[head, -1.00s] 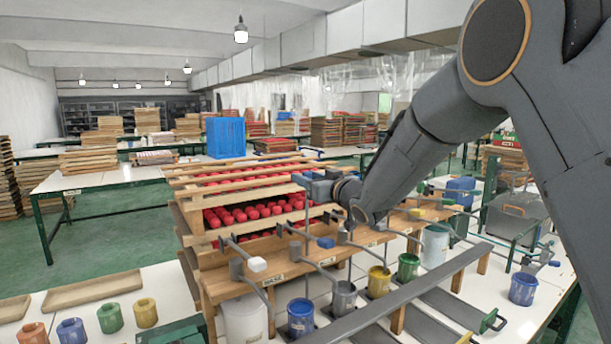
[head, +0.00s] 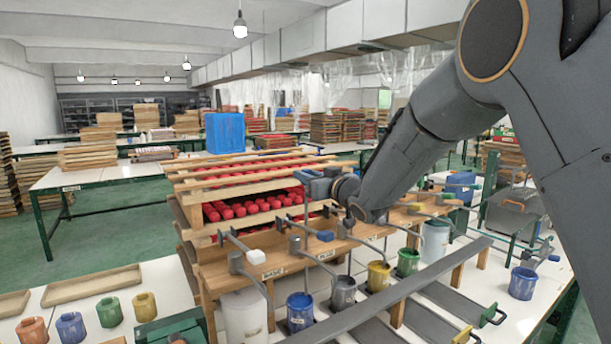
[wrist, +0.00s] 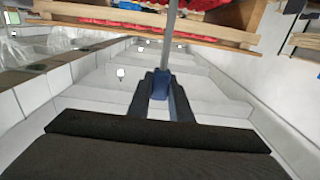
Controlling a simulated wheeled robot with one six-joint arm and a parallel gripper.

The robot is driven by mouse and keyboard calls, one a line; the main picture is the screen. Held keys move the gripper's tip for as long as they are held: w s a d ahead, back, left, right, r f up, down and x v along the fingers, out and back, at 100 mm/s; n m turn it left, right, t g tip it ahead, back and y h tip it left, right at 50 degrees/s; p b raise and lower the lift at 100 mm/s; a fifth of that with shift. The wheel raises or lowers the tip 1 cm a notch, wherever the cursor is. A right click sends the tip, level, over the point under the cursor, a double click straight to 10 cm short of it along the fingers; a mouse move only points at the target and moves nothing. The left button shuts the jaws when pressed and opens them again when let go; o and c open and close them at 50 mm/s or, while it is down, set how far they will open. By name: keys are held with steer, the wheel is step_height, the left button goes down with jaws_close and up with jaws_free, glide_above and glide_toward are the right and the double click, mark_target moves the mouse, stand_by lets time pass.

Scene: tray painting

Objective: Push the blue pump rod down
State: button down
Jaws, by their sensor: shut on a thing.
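My gripper (head: 306,184) is above the wooden shelf in the head view, at the top of a thin grey upright rod (head: 305,212). In the wrist view, its two dark fingers (wrist: 160,92) are shut on a blue knob (wrist: 160,82) at the end of this grey rod (wrist: 170,35). The knob is hard to make out in the head view. The rod's lower end goes down to the shelf among the pump arms. The blue cup (head: 300,312) stands below the shelf.
Grey (head: 343,293), yellow (head: 379,276) and green (head: 408,262) cups stand below. A rack of red pieces (head: 240,209) is behind.

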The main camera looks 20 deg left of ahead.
step_height(320, 180, down, 6)
steer(key=b, duration=0.4)
steer(key=shift+f, duration=0.2)
steer(key=c, duration=1.6)
jaws_free()
steer(key=shift+b+v, duration=1.35)
steer(key=shift+v, duration=2.55)
steer(key=shift+c, duration=0.2)
